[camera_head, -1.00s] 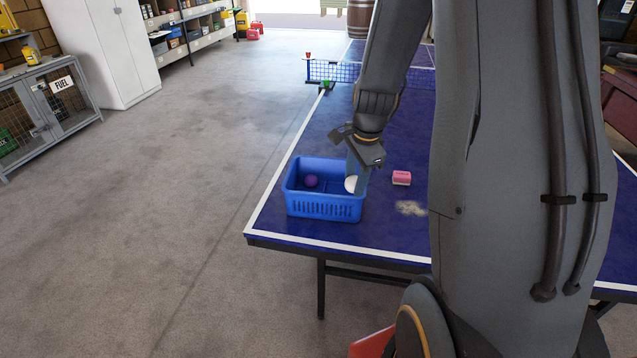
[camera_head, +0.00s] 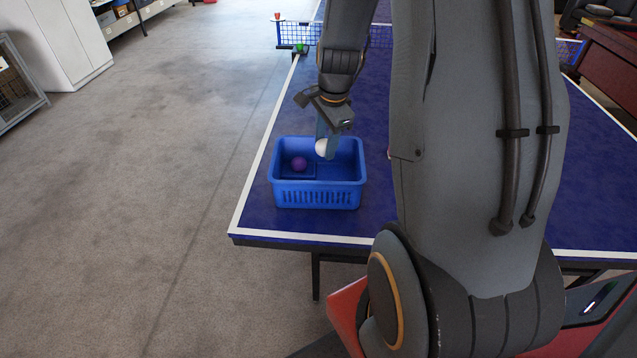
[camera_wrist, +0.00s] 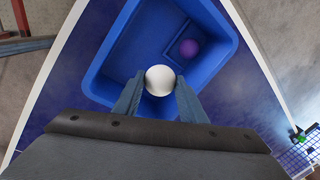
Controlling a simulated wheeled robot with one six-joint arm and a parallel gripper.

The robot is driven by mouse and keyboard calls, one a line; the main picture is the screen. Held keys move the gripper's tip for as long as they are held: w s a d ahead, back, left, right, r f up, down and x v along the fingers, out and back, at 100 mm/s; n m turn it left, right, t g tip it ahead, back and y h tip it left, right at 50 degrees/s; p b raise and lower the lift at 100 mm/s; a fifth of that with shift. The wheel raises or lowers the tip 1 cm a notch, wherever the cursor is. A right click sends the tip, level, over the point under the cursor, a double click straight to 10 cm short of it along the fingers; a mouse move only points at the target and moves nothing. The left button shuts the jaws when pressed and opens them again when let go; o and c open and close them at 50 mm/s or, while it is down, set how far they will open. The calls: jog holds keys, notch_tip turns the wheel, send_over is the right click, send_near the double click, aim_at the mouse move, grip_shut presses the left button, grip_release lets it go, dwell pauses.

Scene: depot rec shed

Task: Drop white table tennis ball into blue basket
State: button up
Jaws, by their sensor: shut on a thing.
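The white table tennis ball (camera_head: 321,147) is held between the two fingers of my gripper (camera_head: 328,146). In the wrist view the ball (camera_wrist: 160,80) sits between both fingertips (camera_wrist: 160,88), over the inside of the blue basket (camera_wrist: 110,50). In the head view the blue basket (camera_head: 318,196) stands upright near the table's front left corner. My gripper is over the basket's back right part. I cannot tell exactly how high the ball is above the basket floor. My fingers partly hide the ball in the head view.
The basket stands on the blue table tennis table (camera_head: 262,221). A net (camera_head: 292,34) crosses the table farther back.

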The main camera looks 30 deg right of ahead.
jog(key=shift+f+b, duration=1.1)
jog(key=shift+f, duration=0.3)
jog(key=o, duration=1.1)
jog(key=shift+s+r+b, duration=0.15)
jog(key=shift+s+r, duration=0.15)
jog(key=shift+r, duration=1)
jog(key=shift+s+r+b, duration=0.15)
jog(key=shift+s+r, duration=0.1)
jog(key=shift+r, duration=1)
jog(key=shift+s+r+b, duration=0.15)
jog(key=shift+s+r, duration=0.15)
jog(key=shift+r, duration=1)
jog(key=s+a+f+n, duration=0.1)
jog(key=s+a+n, duration=0.3)
jog(key=a+n, duration=0.1)
jog(key=s+a+f+n+g, duration=0.1)
jog(key=s+a+n, duration=0.3)
jog(key=n, duration=0.3)
jog(key=s+a+f+n, duration=0.1)
jog(key=s+a+n, duration=0.4)
jog(key=a+n, duration=0.1)
jog(key=shift+s, duration=0.1)
